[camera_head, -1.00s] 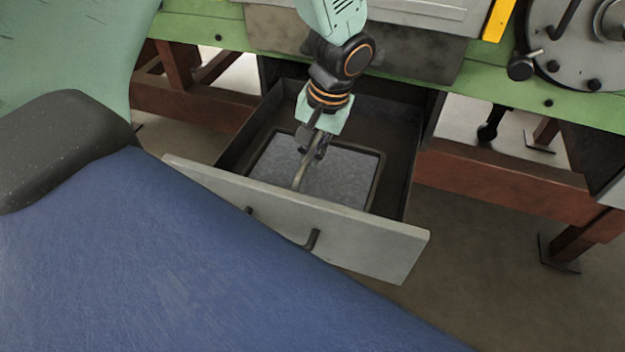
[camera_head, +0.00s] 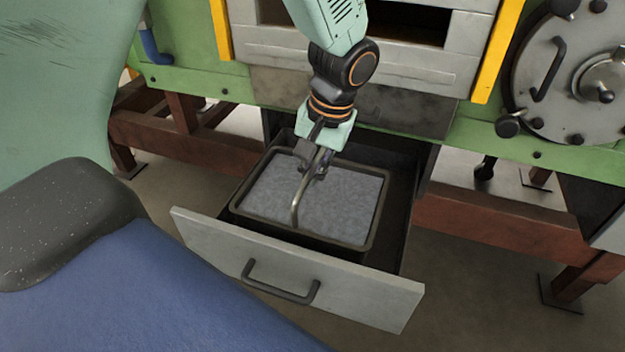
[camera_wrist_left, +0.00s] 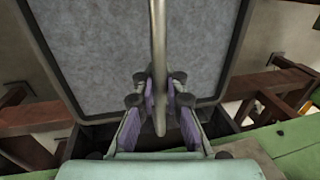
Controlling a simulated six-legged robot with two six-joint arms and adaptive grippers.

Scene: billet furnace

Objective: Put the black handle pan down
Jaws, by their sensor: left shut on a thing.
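The pan is a rectangular tray with a dark rim (camera_head: 374,220) and a speckled grey inside (camera_head: 320,200). A curved metal bar handle (camera_head: 296,207) arches over its middle. My left gripper (camera_head: 315,168) is shut on this bar, and the pan sits under it, level or nearly so. The pan is over the open drawer (camera_head: 402,215), with its rim near the height of the drawer's walls; its underside is hidden. In the left wrist view the bar (camera_wrist_left: 158,50) runs between the fingers (camera_wrist_left: 160,105), with the pan's grey inside (camera_wrist_left: 100,50) behind. My right gripper is not in view.
The drawer's grey front panel (camera_head: 210,240) has a black pull handle (camera_head: 280,290). The green furnace frame (camera_head: 480,140) and a round metal door (camera_head: 580,75) stand behind. Red beams (camera_head: 500,225) flank the drawer.

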